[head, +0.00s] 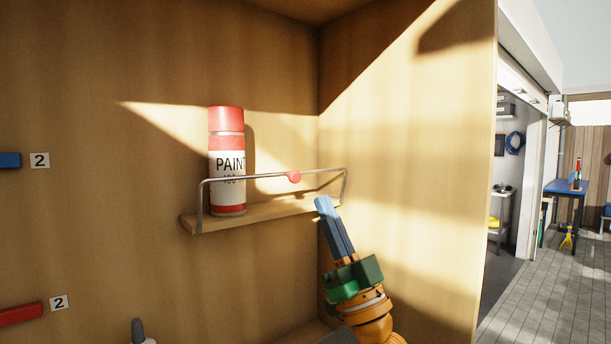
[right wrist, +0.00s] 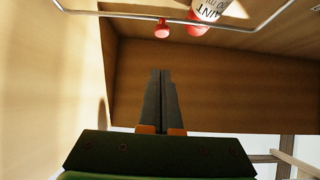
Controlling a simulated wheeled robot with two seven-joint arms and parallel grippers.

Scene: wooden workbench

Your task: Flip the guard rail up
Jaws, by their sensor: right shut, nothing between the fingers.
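The guard rail (head: 265,176) is a thin grey metal wire with a red knob (head: 294,177) on its crossbar. It stands raised along the front of a small wooden shelf (head: 265,214), its crossbar passing in front of the paint can (head: 228,143). In the right wrist view the rail (right wrist: 105,13) and red knob (right wrist: 162,28) show above my fingertips. My right gripper (head: 323,201) is shut and empty, just below and right of the knob, apart from it; its fingers (right wrist: 161,72) also show in the right wrist view. My left gripper is out of view.
Wooden panels (head: 400,150) form a corner behind and right of the shelf. A blue bar (head: 10,160) and a red bar (head: 20,314) are on the left panel beside "2" labels. A grey nozzle (head: 138,330) shows at the bottom.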

